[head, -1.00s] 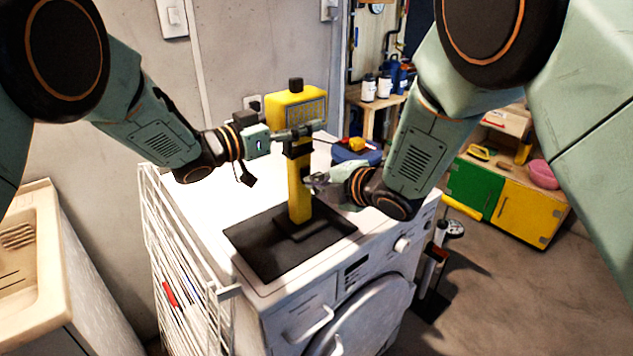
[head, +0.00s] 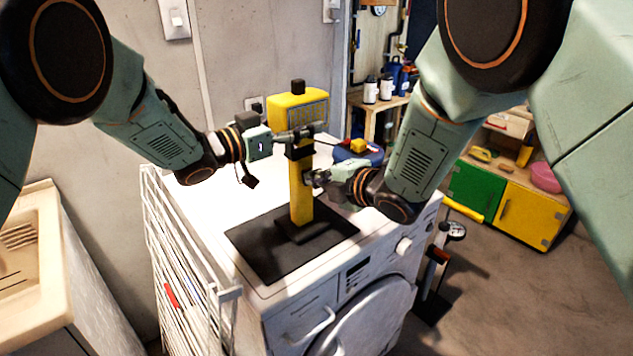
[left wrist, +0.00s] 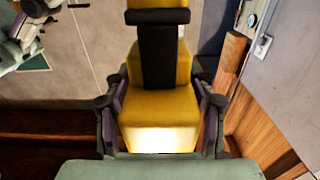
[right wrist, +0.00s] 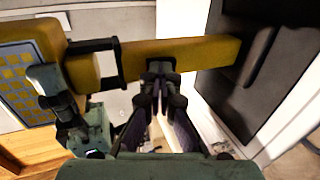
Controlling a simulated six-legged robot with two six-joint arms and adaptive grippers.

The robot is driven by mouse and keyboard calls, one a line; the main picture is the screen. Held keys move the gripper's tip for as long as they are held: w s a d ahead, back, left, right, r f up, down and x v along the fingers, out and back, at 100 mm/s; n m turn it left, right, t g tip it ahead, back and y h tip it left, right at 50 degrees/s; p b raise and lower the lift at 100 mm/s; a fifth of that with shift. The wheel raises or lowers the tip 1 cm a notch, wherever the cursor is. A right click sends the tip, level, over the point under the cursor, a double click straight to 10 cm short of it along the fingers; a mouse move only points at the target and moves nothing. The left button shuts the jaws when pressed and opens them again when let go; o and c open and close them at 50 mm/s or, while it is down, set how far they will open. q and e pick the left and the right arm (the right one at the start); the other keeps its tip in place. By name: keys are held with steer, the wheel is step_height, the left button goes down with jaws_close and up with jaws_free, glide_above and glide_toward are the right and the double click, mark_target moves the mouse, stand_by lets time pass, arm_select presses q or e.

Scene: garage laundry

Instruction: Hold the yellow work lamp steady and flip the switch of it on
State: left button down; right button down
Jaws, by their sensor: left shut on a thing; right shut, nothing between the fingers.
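The yellow work lamp (head: 301,208) stands upright on a black mat (head: 262,248) on top of the white washing machine (head: 205,205). My left gripper (head: 300,135) is shut on the lamp's upper part, below its light panel. The left wrist view shows the lamp (left wrist: 160,105) between both fingers, with a bright patch on its yellow surface. My right gripper (head: 312,178) is shut and empty, its tips at the right side of the lamp's post. In the right wrist view, its fingertips (right wrist: 160,72) are against or very near the post (right wrist: 205,52). I cannot make out the switch; the fingertips may cover it.
A white drying rack (head: 190,270) stands along the washer's left side, beside a pale sink (head: 35,255). A blue container (head: 372,150) sits behind my right gripper. A green and yellow cabinet (head: 520,212) stands at the right, with open floor before it.

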steer(key=shift+r, duration=0.15)
steer(key=v, duration=1.4)
steer(key=shift+r, duration=0.35)
steer(key=shift+w+a+f, duration=0.1)
steer(key=shift+w, duration=0.05)
steer(key=shift+f+g, duration=0.4)
steer(key=shift+f, duration=0.1)
steer(key=x, duration=1.3)
steer(key=shift+w+f, duration=0.3)
steer(key=shift+f, duration=0.05)
